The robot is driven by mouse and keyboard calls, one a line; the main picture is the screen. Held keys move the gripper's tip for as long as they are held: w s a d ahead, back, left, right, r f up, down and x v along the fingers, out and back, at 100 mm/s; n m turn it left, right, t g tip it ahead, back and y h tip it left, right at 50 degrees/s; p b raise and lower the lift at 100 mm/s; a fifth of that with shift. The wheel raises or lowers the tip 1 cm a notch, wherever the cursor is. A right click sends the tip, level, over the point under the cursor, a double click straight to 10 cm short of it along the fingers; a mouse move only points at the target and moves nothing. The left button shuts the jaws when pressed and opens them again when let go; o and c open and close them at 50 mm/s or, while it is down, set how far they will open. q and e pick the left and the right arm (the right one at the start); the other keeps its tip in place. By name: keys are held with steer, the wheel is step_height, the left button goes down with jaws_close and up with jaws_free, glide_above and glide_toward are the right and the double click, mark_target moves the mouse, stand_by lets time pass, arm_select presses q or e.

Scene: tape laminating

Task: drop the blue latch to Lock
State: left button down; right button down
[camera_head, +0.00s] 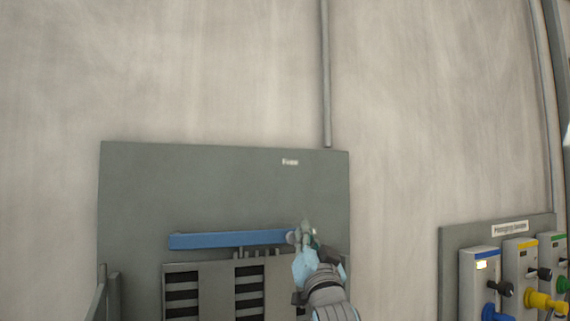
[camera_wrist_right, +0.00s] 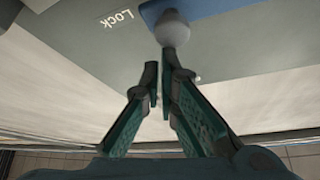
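The blue latch (camera_head: 225,240) is a long bar lying nearly level across the grey panel, its right end slightly higher. Its right end is at my right gripper (camera_head: 303,232), which partly covers it. In the right wrist view the blue latch (camera_wrist_right: 215,9) shows at the top, with a round grey knob (camera_wrist_right: 172,30) by its end. The right fingertips (camera_wrist_right: 159,68) are just short of the knob, nearly together with a narrow empty gap. The knob seems to touch or overlap one fingertip; contact is unclear. The white word Lock (camera_wrist_right: 118,18) is printed beside the knob. My left gripper is out of view.
The grey panel (camera_head: 200,185) has a small white label, too blurred to read, and slotted grey boxes (camera_head: 212,285) below the latch. At right, another panel (camera_head: 450,260) carries several boxes with blue, yellow and green knobs. The wall above is bare except for a vertical pipe (camera_head: 326,80).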

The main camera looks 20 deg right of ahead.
steer(key=shift+w+f, duration=0.1)
steer(key=shift+f, duration=0.05)
steer(key=s+p, duration=0.2)
steer(key=s, duration=0.7)
steer(key=shift+s+a+f, duration=0.25)
steer(key=shift+s+f, duration=0.05)
steer(key=shift+s, duration=0.05)
